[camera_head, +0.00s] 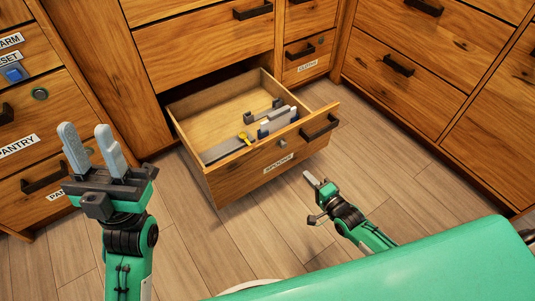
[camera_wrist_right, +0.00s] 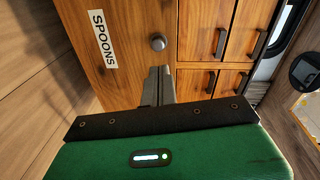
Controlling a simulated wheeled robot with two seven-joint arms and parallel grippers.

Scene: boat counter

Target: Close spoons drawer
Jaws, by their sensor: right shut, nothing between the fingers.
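The spoons drawer (camera_head: 240,180) is pulled out of the wooden cabinet, with a white SPOONS label and a dark handle (camera_head: 320,128) on its front. Its label (camera_wrist_right: 103,39) and a round knob-like lock (camera_wrist_right: 158,42) show in the right wrist view. Inside lie a grey tray-like piece, a yellow item (camera_head: 246,138) and grey and white pieces. My right gripper (camera_head: 314,181) is shut and empty, low in front of the drawer front; in the wrist view its fingers (camera_wrist_right: 158,85) point toward that front. Contact cannot be told. My left gripper (camera_head: 88,140) is open and empty, left of the drawer.
The cloths drawer (camera_head: 308,66) beside it is closed. Pantry drawers (camera_head: 30,150) stand at the left, and closed cabinet drawers (camera_head: 410,75) at the right. The wood-plank floor (camera_head: 225,250) before the drawer is clear. My green body fills the lower right.

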